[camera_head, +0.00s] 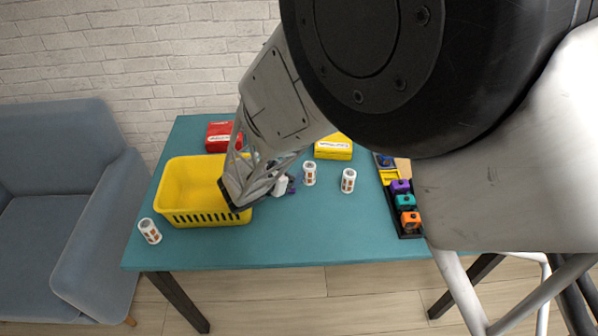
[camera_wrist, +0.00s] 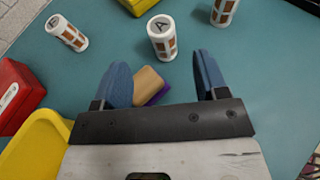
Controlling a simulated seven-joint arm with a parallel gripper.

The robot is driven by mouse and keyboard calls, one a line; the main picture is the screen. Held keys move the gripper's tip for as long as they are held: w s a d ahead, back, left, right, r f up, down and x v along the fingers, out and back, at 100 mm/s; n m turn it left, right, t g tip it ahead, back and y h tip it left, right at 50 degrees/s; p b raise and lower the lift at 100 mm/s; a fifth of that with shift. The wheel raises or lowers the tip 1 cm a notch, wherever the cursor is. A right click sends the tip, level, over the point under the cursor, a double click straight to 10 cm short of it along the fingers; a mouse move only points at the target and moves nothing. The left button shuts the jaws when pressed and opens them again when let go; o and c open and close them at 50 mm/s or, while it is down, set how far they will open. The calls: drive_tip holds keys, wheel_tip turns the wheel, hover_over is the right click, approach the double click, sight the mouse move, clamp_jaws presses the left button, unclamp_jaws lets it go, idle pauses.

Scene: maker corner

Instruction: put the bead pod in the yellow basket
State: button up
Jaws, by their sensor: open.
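No single thing is clearly marked as the bead pod; the likely ones are white cylinders with brown windows. Two stand right of my gripper (camera_head: 262,182): a near one (camera_head: 309,173) and a farther one (camera_head: 348,180). Another (camera_head: 150,231) is at the table's left front. The wrist view shows three: one at left (camera_wrist: 66,32), one lettered A ahead of the jaws (camera_wrist: 161,36), and one cut off at the top (camera_wrist: 224,10). The yellow basket (camera_head: 200,218) looks empty where visible; my gripper partly covers its right side. My gripper (camera_wrist: 164,68) is open.
A tan-and-purple block (camera_wrist: 150,84) lies between my fingers, apparently ungrasped. A red box (camera_head: 219,136) and yellow box (camera_head: 334,148) lie at the back. A black tray (camera_head: 410,234) holds coloured pieces at right. The front middle of the teal table (camera_head: 310,240) is clear.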

drive_tip(key=s+d+r+m+g+y, duration=0.1)
drive_tip(key=s+d+r+m+g, duration=0.2)
drive_tip(key=s+d+r+m, duration=0.35)
drive_tip(key=s+d+r+m+g, duration=0.35)
drive_tip(key=d+r+m, duration=0.25)
drive_tip(key=d+r, duration=0.25)
drive_tip(key=s+d+r+m+y, duration=0.1)
drive_tip(key=s+r+m+y, duration=0.3)
drive_tip(key=s+m, duration=0.3)
drive_tip(key=s+d+r+m+y, duration=0.2)
drive_tip(key=s+r+m+y, duration=0.2)
drive_tip(key=s+r+m, duration=0.3)
drive_tip(key=s, duration=0.4)
drive_tip(key=shift+s+m+y, duration=0.3)
drive_tip(key=shift+s+m, duration=0.05)
drive_tip(key=shift+o, duration=0.4)
drive_tip(key=shift+r+g, duration=0.1)
drive_tip(key=shift+g, duration=0.15)
drive_tip(key=shift+w, duration=0.15)
